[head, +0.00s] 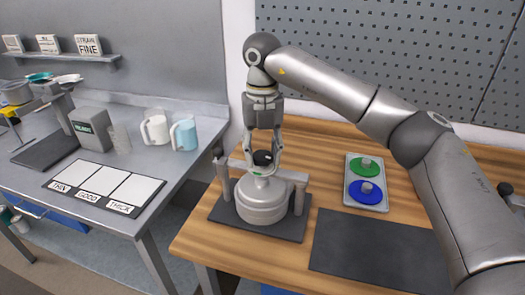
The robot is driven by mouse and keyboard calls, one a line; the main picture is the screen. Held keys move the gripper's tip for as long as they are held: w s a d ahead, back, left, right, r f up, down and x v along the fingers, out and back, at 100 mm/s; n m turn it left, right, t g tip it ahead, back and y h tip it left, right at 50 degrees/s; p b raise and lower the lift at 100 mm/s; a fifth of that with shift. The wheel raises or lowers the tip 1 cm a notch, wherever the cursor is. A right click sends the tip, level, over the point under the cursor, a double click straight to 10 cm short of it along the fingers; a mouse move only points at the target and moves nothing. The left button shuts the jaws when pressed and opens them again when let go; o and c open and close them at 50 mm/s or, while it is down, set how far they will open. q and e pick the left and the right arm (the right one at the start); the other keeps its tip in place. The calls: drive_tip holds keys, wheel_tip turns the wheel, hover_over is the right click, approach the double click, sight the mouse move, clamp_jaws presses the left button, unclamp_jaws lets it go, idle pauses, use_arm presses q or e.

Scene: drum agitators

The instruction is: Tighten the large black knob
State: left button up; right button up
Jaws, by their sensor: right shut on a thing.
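The large black knob (263,158) sits on top of a metal drum agitator (262,203) with a round silver body, on a dark mat on the wooden bench. My right gripper (263,163) comes down from above, and its two fingers stand on either side of the knob, shut on it. The fingers partly hide the knob's sides. A small green part shows just below the fingertips. My left gripper is not in view.
A grey tray (351,199) with a green disc (365,166) and a blue disc (366,191) lies right of the agitator. A bare dark mat (375,246) lies in front of it. A metal table (150,190) on the left holds two jugs and a labelled board.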

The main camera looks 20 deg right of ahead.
sight(262, 156)
drive_tip(key=shift+w+r, duration=0.15)
drive_tip(key=shift+r, duration=0.2)
drive_tip(key=o, duration=1)
drive_tip(key=shift+s+a, duration=0.1)
drive_tip(key=shift+s, duration=0.1)
drive_tip(key=shift+f, duration=0.1)
wheel_tip(262, 156, up, 12)
